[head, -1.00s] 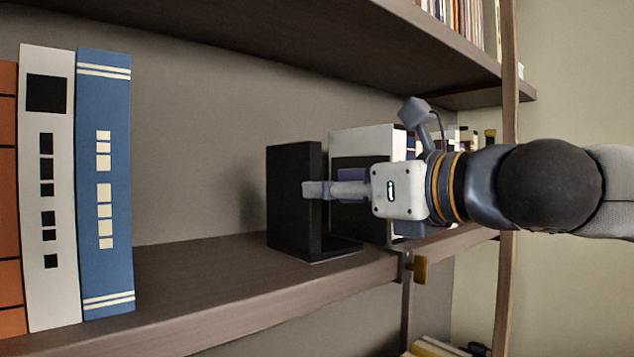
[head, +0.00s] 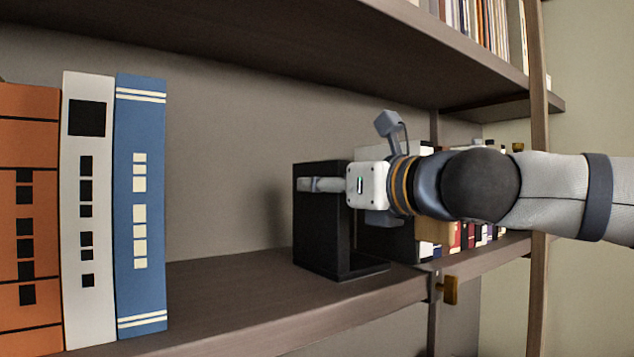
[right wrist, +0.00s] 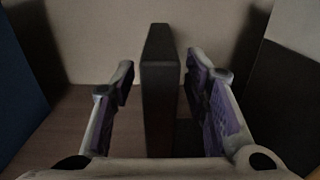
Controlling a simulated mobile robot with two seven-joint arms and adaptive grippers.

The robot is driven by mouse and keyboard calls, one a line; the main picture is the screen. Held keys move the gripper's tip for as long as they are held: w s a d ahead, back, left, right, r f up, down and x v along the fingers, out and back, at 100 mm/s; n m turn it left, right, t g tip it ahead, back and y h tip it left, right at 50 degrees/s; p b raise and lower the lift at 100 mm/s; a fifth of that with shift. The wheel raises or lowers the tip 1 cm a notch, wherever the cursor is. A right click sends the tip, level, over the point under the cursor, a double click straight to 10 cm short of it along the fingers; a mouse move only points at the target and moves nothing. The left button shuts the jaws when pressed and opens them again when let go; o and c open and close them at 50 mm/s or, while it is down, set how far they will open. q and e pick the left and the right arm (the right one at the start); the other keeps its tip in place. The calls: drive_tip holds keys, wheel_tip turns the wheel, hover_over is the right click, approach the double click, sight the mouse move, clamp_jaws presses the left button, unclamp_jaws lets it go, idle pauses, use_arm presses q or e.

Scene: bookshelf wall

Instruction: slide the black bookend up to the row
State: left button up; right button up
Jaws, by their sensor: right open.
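The black bookend (head: 320,245) stands upright on the shelf, with its foot reaching right. The row is an orange book (head: 28,215), a white book (head: 88,225) and a blue book (head: 140,215) at the left. A bare stretch of shelf lies between the blue book and the bookend. My right gripper (right wrist: 160,72) is open, with one finger on each side of the bookend's upright plate in the right wrist view. Gaps show between the pads and the plate. In the head view one finger crosses the plate's upper part. My left gripper is not in view.
The shelf board (head: 240,290) is clear between row and bookend. An upper shelf (head: 300,45) hangs above. Behind my right gripper stand a dark block and several books (head: 470,238). A wooden post (head: 539,200) rises at the right.

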drive_tip(key=x, duration=0.3)
drive_tip(key=shift+w+a, duration=0.2)
drive_tip(key=shift+w, duration=0.05)
clamp_jaws()
